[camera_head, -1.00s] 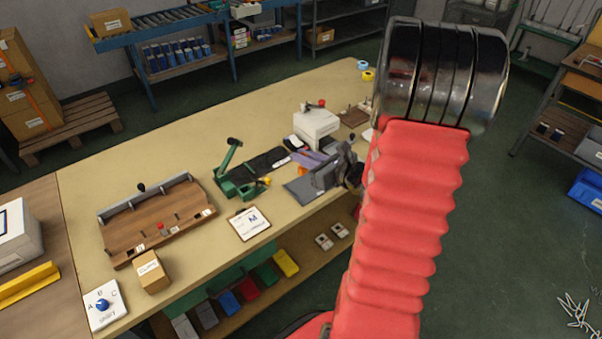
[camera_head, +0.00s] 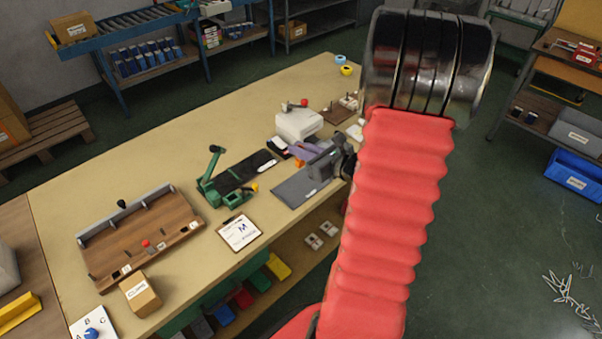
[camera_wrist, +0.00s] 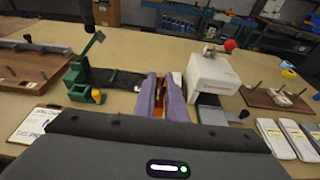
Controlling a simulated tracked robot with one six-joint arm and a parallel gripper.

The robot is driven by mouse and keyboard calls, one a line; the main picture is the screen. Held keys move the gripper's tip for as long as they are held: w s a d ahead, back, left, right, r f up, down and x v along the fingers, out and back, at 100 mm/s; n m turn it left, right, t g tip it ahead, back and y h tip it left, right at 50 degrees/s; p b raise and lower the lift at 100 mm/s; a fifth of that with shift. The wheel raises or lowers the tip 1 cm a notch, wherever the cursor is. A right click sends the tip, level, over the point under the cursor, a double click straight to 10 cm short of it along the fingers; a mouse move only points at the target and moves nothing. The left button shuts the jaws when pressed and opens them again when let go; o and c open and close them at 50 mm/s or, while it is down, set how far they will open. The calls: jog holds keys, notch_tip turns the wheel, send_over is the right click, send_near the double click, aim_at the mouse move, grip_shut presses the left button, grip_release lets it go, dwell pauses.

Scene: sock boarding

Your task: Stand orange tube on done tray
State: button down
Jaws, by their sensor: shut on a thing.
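My gripper (camera_wrist: 162,84) has two purple fingers, seen at the middle of the wrist view. They are shut on the orange tube (camera_wrist: 159,100), which shows only as a narrow orange strip between them. In the head view, my gripper (camera_head: 303,150) is over the workbench, just in front of the white press. A small orange patch of the tube (camera_head: 298,162) shows below the fingers. A brown board with upright pegs (camera_wrist: 262,98) lies right of the press; it also shows in the head view (camera_head: 334,117). I cannot tell whether it is the done tray.
The white press with a red knob (camera_head: 298,124) stands close beside my gripper. Left of it are a green stand (camera_head: 211,190) with a black strip, a clipboard (camera_head: 240,233) and a wooden tray with dividers (camera_head: 140,240).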

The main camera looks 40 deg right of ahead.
jog(key=shift+f, duration=2)
jog(key=shift+f, duration=2.05)
jog(key=shift+f, duration=0.1)
jog(key=c, duration=1.8)
grip_release()
jog(key=shift+s+r, duration=0.25)
jog(key=shift+s, duration=0.2)
jog(key=v, duration=1.1)
